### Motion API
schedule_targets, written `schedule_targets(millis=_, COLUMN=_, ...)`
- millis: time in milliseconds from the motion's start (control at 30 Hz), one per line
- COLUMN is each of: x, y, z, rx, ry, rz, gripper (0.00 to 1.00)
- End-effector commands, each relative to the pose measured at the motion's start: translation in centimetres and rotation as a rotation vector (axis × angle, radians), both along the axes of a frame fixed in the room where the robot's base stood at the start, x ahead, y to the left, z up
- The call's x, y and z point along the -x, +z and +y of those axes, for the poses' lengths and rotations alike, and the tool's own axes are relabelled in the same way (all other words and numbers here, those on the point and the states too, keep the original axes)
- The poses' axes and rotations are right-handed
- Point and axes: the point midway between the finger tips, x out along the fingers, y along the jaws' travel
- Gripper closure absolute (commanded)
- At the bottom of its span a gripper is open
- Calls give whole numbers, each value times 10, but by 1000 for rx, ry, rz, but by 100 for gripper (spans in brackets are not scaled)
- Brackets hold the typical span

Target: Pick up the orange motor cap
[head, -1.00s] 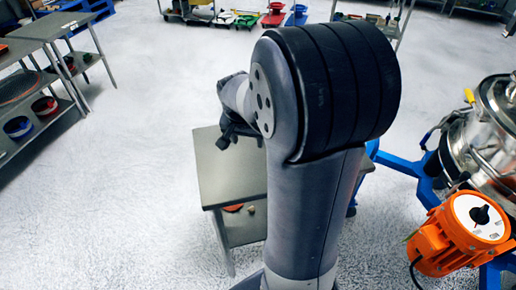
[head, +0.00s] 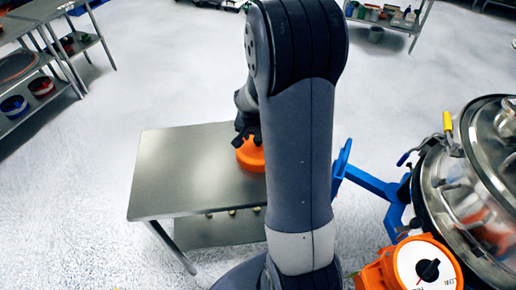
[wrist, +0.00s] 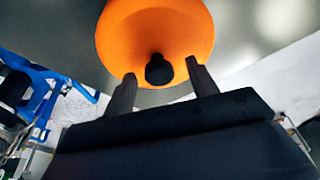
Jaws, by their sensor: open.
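The orange motor cap (head: 250,156) is on the metal table (head: 165,185), partly hidden behind my arm in the head view. In the wrist view the cap (wrist: 125,38) is a wide orange dish shape with a black knob (wrist: 158,70) near its lower edge. My gripper (head: 244,132) is at the cap from above in the head view. In the wrist view my gripper (wrist: 160,76) is open, with one finger on each side of the black knob. I cannot tell whether the fingers touch it.
A steel sifter vessel (head: 470,160) on a blue frame (head: 375,185) stands at the right, with an orange motor (head: 425,265) below it. Workbenches (head: 45,75) stand at the upper left. Small items lie on the table's lower shelf (head: 225,232). The floor around the table's left is clear.

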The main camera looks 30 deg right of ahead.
Motion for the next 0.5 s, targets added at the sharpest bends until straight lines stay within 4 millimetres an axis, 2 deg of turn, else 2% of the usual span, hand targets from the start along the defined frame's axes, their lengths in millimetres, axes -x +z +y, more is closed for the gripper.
schedule_targets(millis=133, x=0, y=0, z=0, rx=0, ry=0, rz=0, gripper=45)
schedule_targets(millis=500, x=0, y=0, z=0, rx=0, ry=0, rz=0, gripper=75)
